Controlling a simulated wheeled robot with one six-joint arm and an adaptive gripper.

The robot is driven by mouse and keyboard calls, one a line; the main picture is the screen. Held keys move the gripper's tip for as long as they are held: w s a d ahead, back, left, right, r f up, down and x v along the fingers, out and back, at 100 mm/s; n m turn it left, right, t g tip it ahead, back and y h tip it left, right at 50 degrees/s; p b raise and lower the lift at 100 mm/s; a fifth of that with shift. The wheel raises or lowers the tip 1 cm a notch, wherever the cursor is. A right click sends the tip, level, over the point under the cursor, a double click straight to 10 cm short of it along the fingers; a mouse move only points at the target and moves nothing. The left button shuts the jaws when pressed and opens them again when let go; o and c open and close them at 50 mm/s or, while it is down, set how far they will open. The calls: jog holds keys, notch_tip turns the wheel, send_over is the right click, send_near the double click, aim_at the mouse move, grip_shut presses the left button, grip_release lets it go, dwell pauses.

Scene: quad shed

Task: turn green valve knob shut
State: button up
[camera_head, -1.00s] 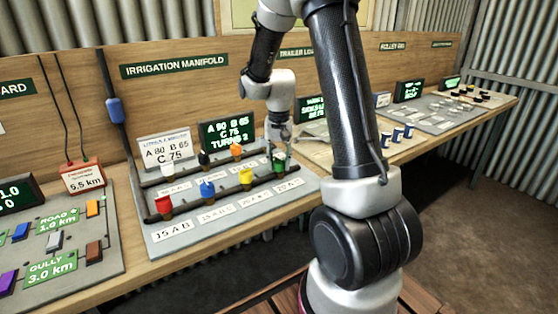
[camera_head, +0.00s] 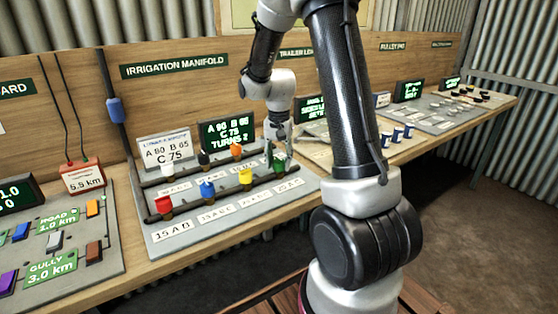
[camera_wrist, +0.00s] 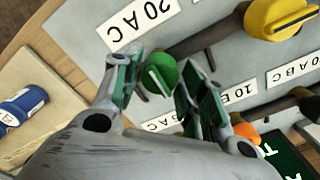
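The green valve knob (camera_head: 279,164) sits at the right end of the front pipe on the irrigation manifold board (camera_head: 227,205). In the wrist view the green knob (camera_wrist: 161,72) has a pale line along its raised ridge. My gripper (camera_head: 279,148) is over the knob, pointing down. In the wrist view my gripper (camera_wrist: 163,88) is open, with one finger on each side of the knob. A gap shows at the right finger; contact at the left finger cannot be told.
A yellow knob (camera_head: 246,179), a blue knob (camera_head: 207,189) and a red knob (camera_head: 164,205) share the front pipe. An orange knob (camera_head: 236,151) is close behind. A green-text display (camera_head: 226,134) stands at the back.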

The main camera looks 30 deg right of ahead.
aim_at(280, 159)
jog(key=shift+o, duration=0.8)
notch_tip(280, 159, up, 12)
dwell(0.3)
jog(key=s+a+r+n+t, duration=0.1)
jog(key=s+r+n, duration=0.1)
jog(key=s, duration=0.6)
jog(key=s+a+r+n+t, duration=0.2)
jog(key=s+n, duration=0.2)
jog(key=s, duration=0.4)
jog(key=s+a+r+n+t, duration=0.1)
jog(key=s+a+r+n, duration=0.1)
jog(key=s, duration=0.5)
jog(key=shift+s+r+n, duration=0.4)
jog(key=shift+r, duration=0.15)
